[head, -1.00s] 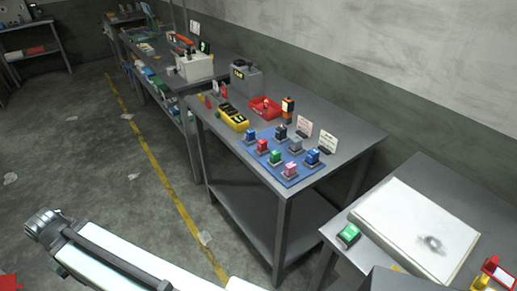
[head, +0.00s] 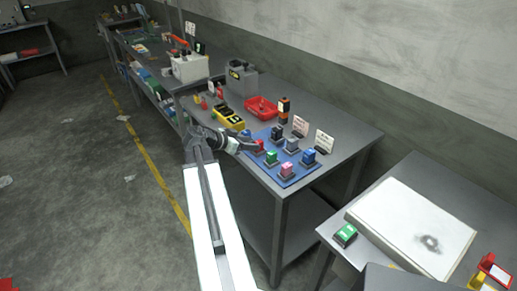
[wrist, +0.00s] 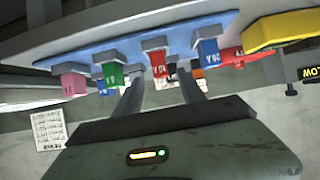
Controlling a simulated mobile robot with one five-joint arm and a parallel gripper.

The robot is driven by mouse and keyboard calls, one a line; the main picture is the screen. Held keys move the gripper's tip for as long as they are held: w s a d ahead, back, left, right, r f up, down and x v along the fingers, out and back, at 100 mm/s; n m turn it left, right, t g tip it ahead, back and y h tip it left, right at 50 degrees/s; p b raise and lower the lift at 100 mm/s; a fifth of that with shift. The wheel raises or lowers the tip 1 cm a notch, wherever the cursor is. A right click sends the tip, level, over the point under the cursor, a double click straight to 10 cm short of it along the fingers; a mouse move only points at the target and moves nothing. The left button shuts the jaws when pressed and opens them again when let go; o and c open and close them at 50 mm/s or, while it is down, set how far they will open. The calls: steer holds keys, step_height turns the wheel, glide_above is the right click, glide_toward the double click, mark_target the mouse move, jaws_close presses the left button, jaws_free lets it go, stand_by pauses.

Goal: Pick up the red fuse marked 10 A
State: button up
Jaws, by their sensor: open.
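The red fuse (head: 258,148) stands in a grey holder on the blue board (head: 294,182), close by my gripper (head: 246,143), which partly covers it in the head view. In the wrist view, which looks upside down, the red fuse (wrist: 158,64) shows between the two fingertips of my open gripper (wrist: 160,74). Its small white marking looks like 10 A. I cannot tell how deep the fuse sits between the fingers, or whether they touch it.
Beside it stand a green fuse (wrist: 113,75), a blue fuse (wrist: 208,52) and a pink fuse (wrist: 75,84). A yellow meter (head: 228,118), a red tray (head: 262,107) and white cards (head: 324,142) are on the same table.

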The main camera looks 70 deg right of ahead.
steer(key=shift+s+d, duration=0.15)
steer(key=shift+s, duration=0.05)
steer(key=shift+b+x, duration=0.7)
steer(key=shift+x, duration=0.55)
steer(key=b+x, duration=0.2)
steer(key=x, duration=0.3)
steer(key=shift+d, duration=0.25)
steer(key=shift+w+r, duration=0.1)
steer(key=shift+r, duration=0.05)
jaws_close()
